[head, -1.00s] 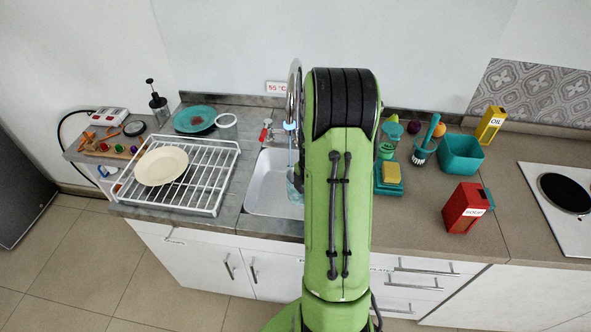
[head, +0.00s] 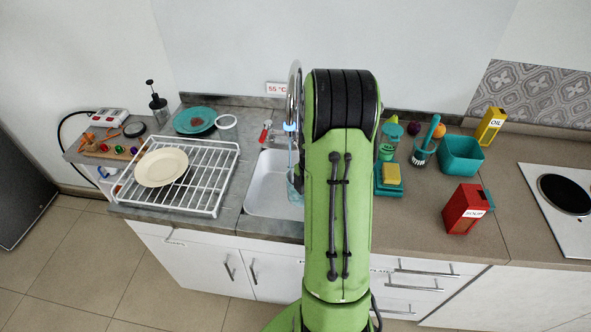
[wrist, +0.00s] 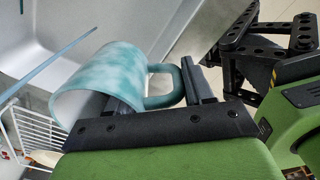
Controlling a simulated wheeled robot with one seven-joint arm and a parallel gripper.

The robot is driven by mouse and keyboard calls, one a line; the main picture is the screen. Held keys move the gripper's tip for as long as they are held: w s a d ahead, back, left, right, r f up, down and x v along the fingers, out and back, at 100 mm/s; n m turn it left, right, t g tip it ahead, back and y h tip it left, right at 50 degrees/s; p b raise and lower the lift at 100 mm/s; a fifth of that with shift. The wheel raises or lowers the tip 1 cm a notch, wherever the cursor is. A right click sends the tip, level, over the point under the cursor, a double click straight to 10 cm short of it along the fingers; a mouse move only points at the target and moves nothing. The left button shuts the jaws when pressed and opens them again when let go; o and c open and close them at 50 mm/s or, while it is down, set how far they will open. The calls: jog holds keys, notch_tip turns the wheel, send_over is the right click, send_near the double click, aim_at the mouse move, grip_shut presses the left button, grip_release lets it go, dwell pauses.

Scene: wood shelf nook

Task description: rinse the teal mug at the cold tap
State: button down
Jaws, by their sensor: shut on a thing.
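The teal mug (wrist: 105,85) is mottled pale and teal and lies tilted in the wrist view, its open mouth toward the lower left. My gripper (wrist: 165,88) is shut on the mug, with its dark fingers at the handle side. In the head view a small part of the mug (head: 294,186) shows in the sink (head: 268,190), beside my arm, which hides my gripper. A thin blue stream (head: 290,155) runs down from the curved tap (head: 293,95), which has a light blue band. In the wrist view the stream (wrist: 50,62) passes near the mug; I cannot tell whether it enters it.
A red lever (head: 265,132) stands behind the sink, below a "55 °C" sign (head: 277,88). A white rack (head: 205,185) with a cream plate (head: 161,167) is left. A sponge (head: 392,174), a brush (head: 430,135), a teal tub (head: 461,155) and a red soup box (head: 463,208) stand right.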

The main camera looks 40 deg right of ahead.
jog(key=s+a+r+p, duration=0.1)
jog(key=s+a+r, duration=0.2)
jog(key=r, duration=0.1)
jog(key=shift+s+a+p, duration=0.15)
jog(key=shift+s+p, duration=0.15)
jog(key=shift+s, duration=0.1)
dwell(0.9)
